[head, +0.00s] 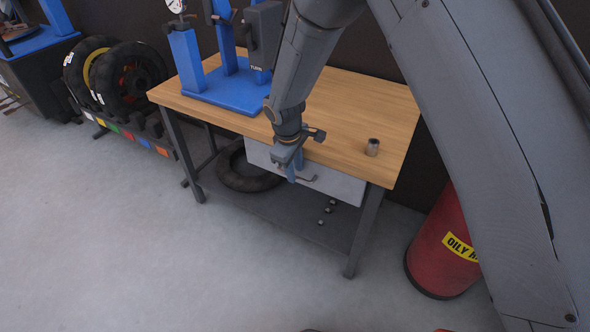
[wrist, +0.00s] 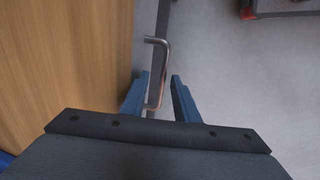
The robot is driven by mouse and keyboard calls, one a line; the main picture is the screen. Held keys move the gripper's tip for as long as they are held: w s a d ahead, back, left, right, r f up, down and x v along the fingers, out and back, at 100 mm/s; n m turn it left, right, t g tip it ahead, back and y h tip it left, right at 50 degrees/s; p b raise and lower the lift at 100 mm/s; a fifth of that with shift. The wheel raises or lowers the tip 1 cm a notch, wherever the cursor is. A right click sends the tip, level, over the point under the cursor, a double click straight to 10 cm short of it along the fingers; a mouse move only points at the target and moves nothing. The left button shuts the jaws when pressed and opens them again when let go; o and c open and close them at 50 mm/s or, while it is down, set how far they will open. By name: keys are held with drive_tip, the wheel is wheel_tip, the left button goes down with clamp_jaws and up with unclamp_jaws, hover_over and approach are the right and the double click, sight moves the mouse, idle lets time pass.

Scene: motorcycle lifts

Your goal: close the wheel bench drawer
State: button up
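The wheel bench (head: 335,130) has a wooden top and dark legs. Its grey drawer (head: 338,184) sits under the front edge of the top; any gap behind its front is too small to tell. The bar handle (head: 312,180) is on the drawer front and partly hidden by my gripper (head: 293,170). In the wrist view, the metal handle (wrist: 158,62) reaches between the two blue fingers of my gripper (wrist: 160,88). The fingers are apart, with the handle nearer the left finger and clear space to the right one. I cannot tell whether it touches the left finger.
A blue wheel stand (head: 228,88) and a small metal cup (head: 372,147) are on the bench top. A tire (head: 245,180) lies on the lower shelf. A red oily-waste can (head: 440,250) stands right of the bench. The floor (head: 150,260) in front is clear.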

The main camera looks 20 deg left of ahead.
wheel_tip(320, 180, up, 7)
drive_tip(key=s, duration=0.1)
drive_tip(key=shift+s+a+r, duration=0.15)
drive_tip(key=shift+a+r, duration=0.05)
drive_tip(key=shift+s, duration=0.15)
idle(0.4)
